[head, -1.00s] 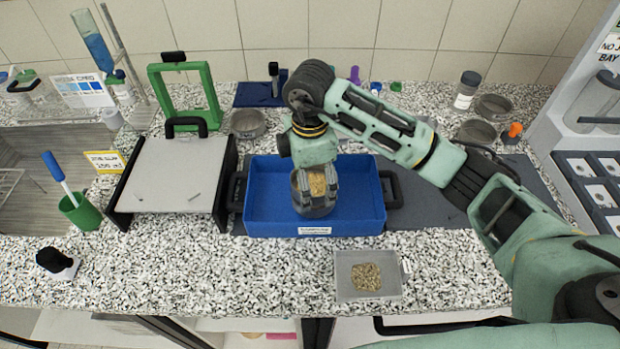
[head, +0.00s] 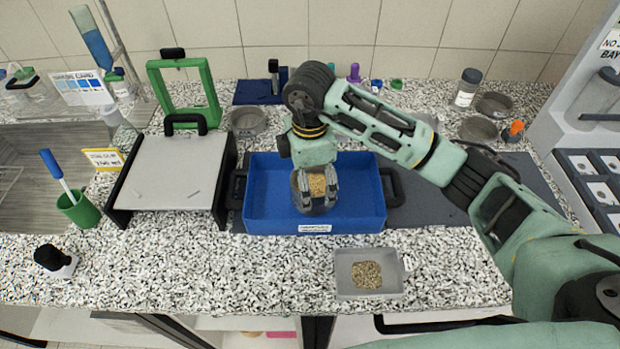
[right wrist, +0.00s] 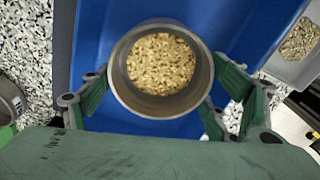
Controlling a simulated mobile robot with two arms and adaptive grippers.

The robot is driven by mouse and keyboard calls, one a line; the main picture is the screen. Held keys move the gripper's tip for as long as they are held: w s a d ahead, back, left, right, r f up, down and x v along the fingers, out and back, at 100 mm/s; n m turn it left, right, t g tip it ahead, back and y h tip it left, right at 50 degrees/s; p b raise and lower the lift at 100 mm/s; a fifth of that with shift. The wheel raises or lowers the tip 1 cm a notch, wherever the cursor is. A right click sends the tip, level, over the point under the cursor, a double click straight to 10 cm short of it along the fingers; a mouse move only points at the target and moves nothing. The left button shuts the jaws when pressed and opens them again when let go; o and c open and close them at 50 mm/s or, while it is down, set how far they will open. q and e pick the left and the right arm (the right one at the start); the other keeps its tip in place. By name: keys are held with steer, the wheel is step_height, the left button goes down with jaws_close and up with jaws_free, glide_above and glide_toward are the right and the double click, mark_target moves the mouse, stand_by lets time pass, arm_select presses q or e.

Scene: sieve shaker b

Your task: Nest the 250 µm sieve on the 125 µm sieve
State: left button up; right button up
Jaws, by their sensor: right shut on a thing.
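My right gripper (head: 318,186) is shut on a round grey metal sieve (head: 318,207), with one finger on each side of its wall. The sieve is at the blue tray (head: 258,222) in the middle of the counter. In the right wrist view the held sieve (right wrist: 162,112) is seen from above, and tan grain (right wrist: 160,62) covers its floor. I cannot read a mesh size on it. I cannot tell whether it touches the tray floor. Other shallow grey sieves or pans stand at the back left (head: 248,122) and back right (head: 477,130). My left gripper is out of view.
A grey platform with black sides (head: 165,175) stands left of the tray. A small grey pan of grain (head: 368,273) lies in front. A green frame (head: 185,95) stands behind the platform.

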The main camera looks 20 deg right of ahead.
steer(key=o, duration=1.3)
steer(key=shift+r, duration=0.1)
steer(key=shift+r+p, duration=2.55)
steer(key=shift+r, duration=0.95)
steer(key=shift+f, duration=0.1)
